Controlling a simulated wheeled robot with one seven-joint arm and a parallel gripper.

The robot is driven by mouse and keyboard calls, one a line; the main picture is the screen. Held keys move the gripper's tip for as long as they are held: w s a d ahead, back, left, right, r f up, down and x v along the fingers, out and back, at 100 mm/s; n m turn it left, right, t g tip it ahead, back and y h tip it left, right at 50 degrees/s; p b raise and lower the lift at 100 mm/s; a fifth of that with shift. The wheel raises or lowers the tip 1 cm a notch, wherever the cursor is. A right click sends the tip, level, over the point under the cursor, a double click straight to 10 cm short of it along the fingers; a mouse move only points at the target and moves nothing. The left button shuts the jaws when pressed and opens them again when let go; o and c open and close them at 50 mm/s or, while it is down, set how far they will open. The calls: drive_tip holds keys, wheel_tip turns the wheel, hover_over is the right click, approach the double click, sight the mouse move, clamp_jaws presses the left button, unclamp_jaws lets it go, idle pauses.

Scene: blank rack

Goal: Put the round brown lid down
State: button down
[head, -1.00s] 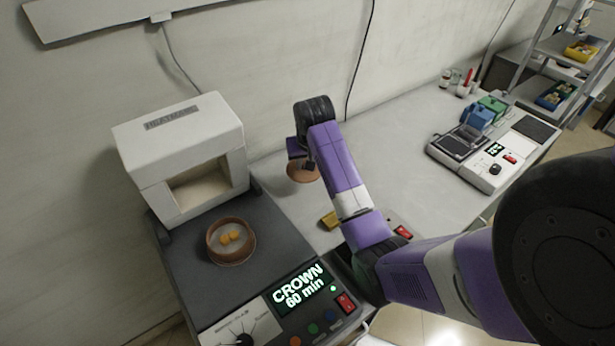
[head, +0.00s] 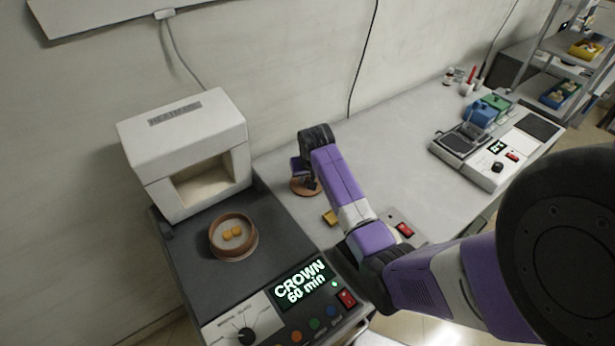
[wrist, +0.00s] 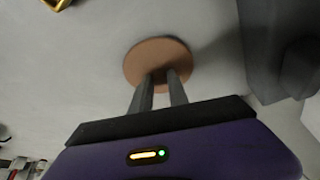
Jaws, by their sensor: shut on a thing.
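The round brown lid (head: 302,187) is at or just above the grey worktop, to the right of the furnace machine. It also shows in the wrist view (wrist: 158,58), with my gripper's two grey fingers reaching to its middle. My gripper (wrist: 163,82) is shut on the lid's knob, which the fingertips mostly hide. In the head view my gripper (head: 305,180) points down onto the lid. I cannot tell for sure whether the lid touches the worktop.
A round brown dish (head: 233,238) with two orange pieces stands on the dark machine top before the white furnace (head: 185,150). A small yellow block (head: 330,217) lies near my arm. A scale-like device (head: 490,155) stands further right. The worktop (head: 400,140) between is clear.

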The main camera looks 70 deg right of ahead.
drive_tip(key=c, duration=1.3)
unclamp_jaws()
drive_tip(key=v, duration=1.2)
drive_tip(key=shift+d+r, duration=0.1)
drive_tip(key=shift+r, duration=0.05)
drive_tip(key=shift+w, duration=0.15)
